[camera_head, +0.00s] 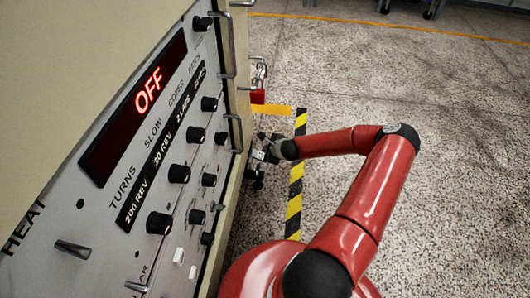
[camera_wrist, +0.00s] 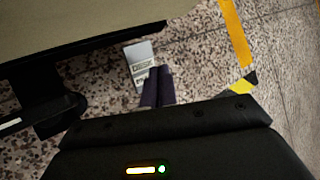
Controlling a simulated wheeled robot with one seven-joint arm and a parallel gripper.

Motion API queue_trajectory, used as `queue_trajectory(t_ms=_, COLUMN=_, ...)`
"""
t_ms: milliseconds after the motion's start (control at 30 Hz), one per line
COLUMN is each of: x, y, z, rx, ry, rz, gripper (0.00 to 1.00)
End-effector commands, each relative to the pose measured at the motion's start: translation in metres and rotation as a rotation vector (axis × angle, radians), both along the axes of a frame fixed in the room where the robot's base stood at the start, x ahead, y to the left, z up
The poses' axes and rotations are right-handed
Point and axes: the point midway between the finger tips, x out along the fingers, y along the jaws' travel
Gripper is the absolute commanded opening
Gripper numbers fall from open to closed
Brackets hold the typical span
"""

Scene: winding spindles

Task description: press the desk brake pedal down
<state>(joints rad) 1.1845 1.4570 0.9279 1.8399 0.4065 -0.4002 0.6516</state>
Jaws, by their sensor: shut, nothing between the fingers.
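My gripper (camera_head: 266,152) is low beside the right side of the console in the head view, near the floor. In the wrist view its dark fingers (camera_wrist: 158,80) are together, with nothing between them. A small pale plate with printed text (camera_wrist: 139,58) lies just beyond and left of the fingertips; it may be the brake pedal or its label, and the text is too small to read surely. I cannot tell whether the fingers touch it. No pedal can be made out clearly in the head view, where my gripper and the console edge cover that area.
The console (camera_head: 130,130) with knobs and an OFF display fills the left. A red padlock-like part (camera_head: 258,97) hangs on its side. Black-and-yellow tape (camera_head: 294,205) marks the speckled floor. A dark bracket-like part (camera_wrist: 50,105) is left in the wrist view. Floor to the right is clear.

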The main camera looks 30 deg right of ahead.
Motion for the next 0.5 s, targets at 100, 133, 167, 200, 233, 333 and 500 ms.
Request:
queue_trajectory(t_ms=100, x=0.0, y=0.0, z=0.001, rx=0.0, ry=0.001, rz=0.001, gripper=0.0)
queue_trajectory(t_ms=133, x=0.0, y=0.0, z=0.001, rx=0.0, ry=0.001, rz=0.001, gripper=0.0)
queue_trajectory(t_ms=167, x=0.0, y=0.0, z=0.001, rx=0.0, ry=0.001, rz=0.001, gripper=0.0)
queue_trajectory(t_ms=200, x=0.0, y=0.0, z=0.001, rx=0.001, ry=0.0, rz=-0.001, gripper=0.0)
queue_trajectory(t_ms=233, x=0.0, y=0.0, z=0.001, rx=0.001, ry=0.0, rz=-0.001, gripper=0.0)
queue_trajectory(t_ms=333, x=0.0, y=0.0, z=0.002, rx=0.0, ry=0.0, rz=0.0, gripper=0.0)
queue_trajectory(t_ms=500, x=0.0, y=0.0, z=0.013, rx=0.0, ry=0.0, rz=0.0, gripper=0.0)
